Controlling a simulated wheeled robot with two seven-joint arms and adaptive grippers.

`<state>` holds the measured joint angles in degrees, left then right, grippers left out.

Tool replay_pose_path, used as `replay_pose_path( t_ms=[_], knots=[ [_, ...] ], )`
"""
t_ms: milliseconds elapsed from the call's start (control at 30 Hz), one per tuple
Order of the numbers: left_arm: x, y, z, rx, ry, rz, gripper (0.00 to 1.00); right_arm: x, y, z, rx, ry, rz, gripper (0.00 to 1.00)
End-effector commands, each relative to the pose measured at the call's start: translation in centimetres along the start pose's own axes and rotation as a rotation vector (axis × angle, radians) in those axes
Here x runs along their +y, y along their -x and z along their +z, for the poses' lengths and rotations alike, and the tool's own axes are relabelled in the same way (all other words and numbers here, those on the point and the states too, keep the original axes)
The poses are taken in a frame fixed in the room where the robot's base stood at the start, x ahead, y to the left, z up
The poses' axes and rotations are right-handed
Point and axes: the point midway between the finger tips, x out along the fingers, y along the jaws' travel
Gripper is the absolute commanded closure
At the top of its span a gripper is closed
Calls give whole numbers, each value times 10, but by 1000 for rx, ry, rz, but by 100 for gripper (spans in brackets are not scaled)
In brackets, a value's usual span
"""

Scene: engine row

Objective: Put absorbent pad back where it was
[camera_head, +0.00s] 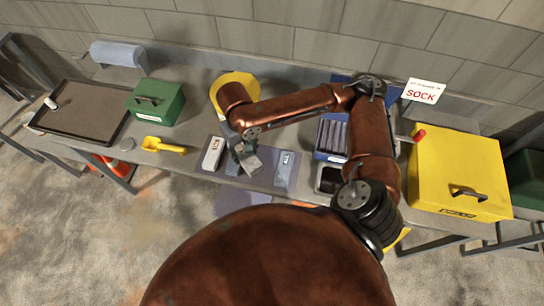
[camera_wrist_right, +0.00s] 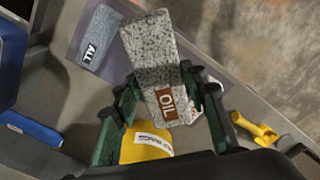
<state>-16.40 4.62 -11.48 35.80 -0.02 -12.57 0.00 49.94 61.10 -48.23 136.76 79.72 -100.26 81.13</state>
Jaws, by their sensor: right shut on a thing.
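My right gripper (camera_head: 240,148) is shut on a grey speckled absorbent pad (camera_head: 251,163). In the right wrist view the pad (camera_wrist_right: 150,50) sits between the two dark green fingers (camera_wrist_right: 165,100) and bears a brown OIL label. It is held above the front part of the bench, over the bluish mat. A grey pad marked ALL (camera_wrist_right: 97,40) lies on the mat; in the head view this pad (camera_head: 286,168) is right of the gripper. A whitish pad with a reddish label (camera_head: 213,154) lies left of the gripper. The mat under the held pad is partly hidden. My left gripper is not in view.
A yellow scoop (camera_head: 163,146), a green box (camera_head: 156,102) and a dark tray (camera_head: 82,112) are to the left. A yellow round container (camera_head: 236,82) stands behind my gripper. A blue bin (camera_head: 331,137) and a large yellow box (camera_head: 458,172) are to the right.

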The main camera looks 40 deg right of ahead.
Motion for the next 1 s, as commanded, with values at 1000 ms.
replay_pose_path(
  t_ms=[1000],
  knots=[
    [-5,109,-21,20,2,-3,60,42,-63,72,4,-855,2,84]
  ],
)
